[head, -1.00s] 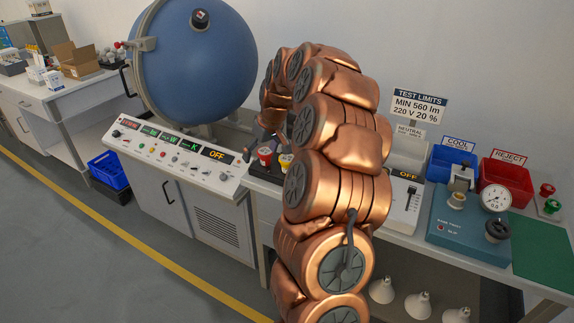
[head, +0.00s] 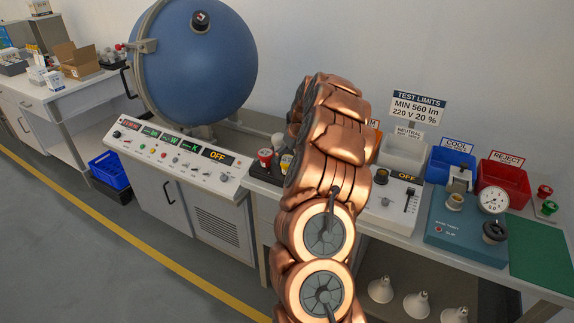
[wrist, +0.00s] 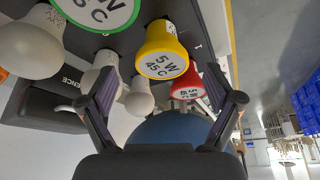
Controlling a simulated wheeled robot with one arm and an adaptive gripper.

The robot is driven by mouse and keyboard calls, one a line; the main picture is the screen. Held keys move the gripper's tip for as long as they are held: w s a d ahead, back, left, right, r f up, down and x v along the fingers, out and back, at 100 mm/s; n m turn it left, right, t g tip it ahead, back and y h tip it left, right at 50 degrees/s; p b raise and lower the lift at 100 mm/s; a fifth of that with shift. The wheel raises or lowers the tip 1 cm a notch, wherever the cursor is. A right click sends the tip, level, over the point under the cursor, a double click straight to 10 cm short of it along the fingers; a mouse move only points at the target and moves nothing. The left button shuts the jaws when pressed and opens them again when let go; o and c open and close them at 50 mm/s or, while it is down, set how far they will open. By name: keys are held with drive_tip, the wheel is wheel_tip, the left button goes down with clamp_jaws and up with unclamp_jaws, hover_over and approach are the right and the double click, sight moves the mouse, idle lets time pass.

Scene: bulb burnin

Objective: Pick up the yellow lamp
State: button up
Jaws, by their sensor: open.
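The yellow lamp (wrist: 162,52) shows in the wrist view near the top middle, its face marked "5 W 45 C". In the head view only a small yellow part (head: 286,161) shows beside my arm. My gripper (wrist: 160,82) is open, with its two fingers spread to either side below the lamp in the picture. Nothing is between the fingers that I can see to be touched. In the head view my gripper is hidden behind my arm.
A red lamp (wrist: 187,80) is close beside the yellow one. A green-rimmed lamp (wrist: 97,12) and white bulbs (wrist: 138,97) are on the other side. The large blue sphere (head: 195,65) stands left of my arm. Blue (head: 450,165) and red (head: 503,183) bins stand right.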

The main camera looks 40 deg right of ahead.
sight(287, 160)
drive_tip(key=shift+p+x, duration=0.6)
drive_tip(key=shift+x, duration=1.3)
drive_tip(key=shift+a, duration=0.15)
drive_tip(key=c, duration=1.3)
drive_tip(key=shift+o, duration=0.2)
